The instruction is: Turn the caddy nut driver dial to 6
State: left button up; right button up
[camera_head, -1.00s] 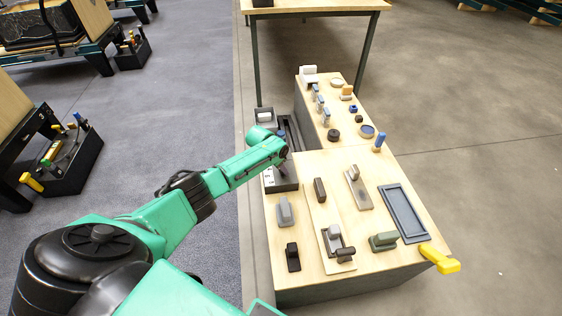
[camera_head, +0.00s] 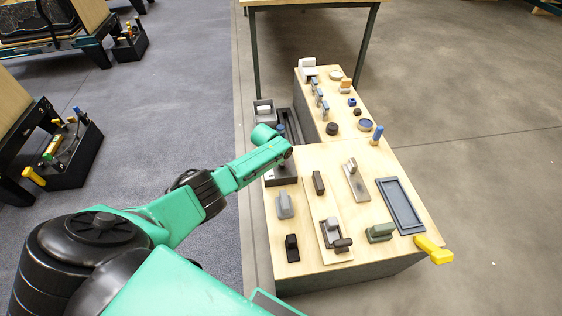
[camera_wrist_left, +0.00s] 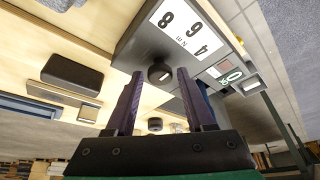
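The dial box (camera_head: 283,181) is a dark box at the left edge of the bench, mostly under my left arm's end in the head view. In the left wrist view the box (camera_wrist_left: 140,45) carries a white label with 4, 6, 8 and N·m. Its dial is a small dark round knob (camera_wrist_left: 159,73) with a pale mark; I cannot tell which number the mark points at. My left gripper (camera_wrist_left: 160,78) is open, its two dark fingers apart on either side of the knob in this view. Contact cannot be seen. My right gripper is not in view.
The pale bench (camera_head: 327,258) holds several dark and grey blocks, a blue-grey tray (camera_head: 400,205) and a yellow handle (camera_head: 434,250). Open floor (camera_head: 480,180) lies to the right.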

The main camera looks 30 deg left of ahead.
pick_arm(q)
jog(key=shift+o, duration=0.2)
jog(key=shift+r, duration=0.1)
jog(key=shift+s+r+p, duration=0.1)
jog(key=shift+r+p, duration=0.2)
jog(key=shift+p, duration=0.05)
jog(key=p+v, duration=0.6)
jog(key=v, duration=0.7)
jog(key=shift+s+r, duration=0.25)
jog(key=shift+r, duration=0.1)
